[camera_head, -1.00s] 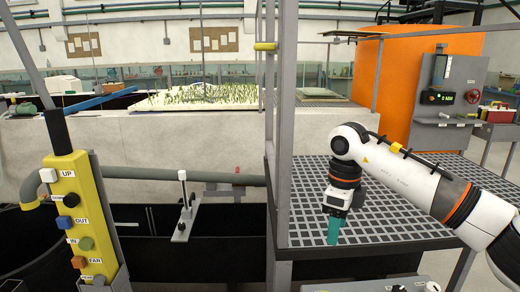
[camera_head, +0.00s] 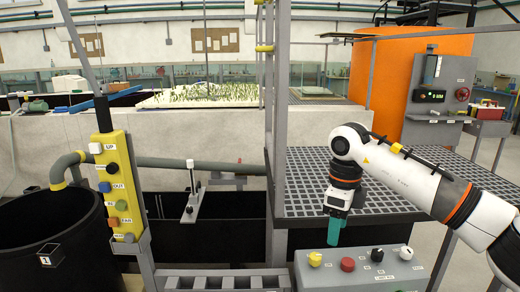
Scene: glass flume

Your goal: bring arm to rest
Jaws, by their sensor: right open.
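My right arm (camera_head: 400,178) comes in from the right edge, white with orange and black bands, and bends down at its elbow. My right gripper (camera_head: 334,234) points down at the front edge of the dark grating platform, with teal fingers. It is open and I see nothing between its fingers. In this view its tips show just above the back of a grey control box. My left arm and left gripper are out of view.
The grey control box (camera_head: 358,270) with several coloured knobs is at the front. A yellow button pendant (camera_head: 121,185) hangs at left beside a black barrel (camera_head: 60,245). The grating platform (camera_head: 410,205) has a grey post at its left.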

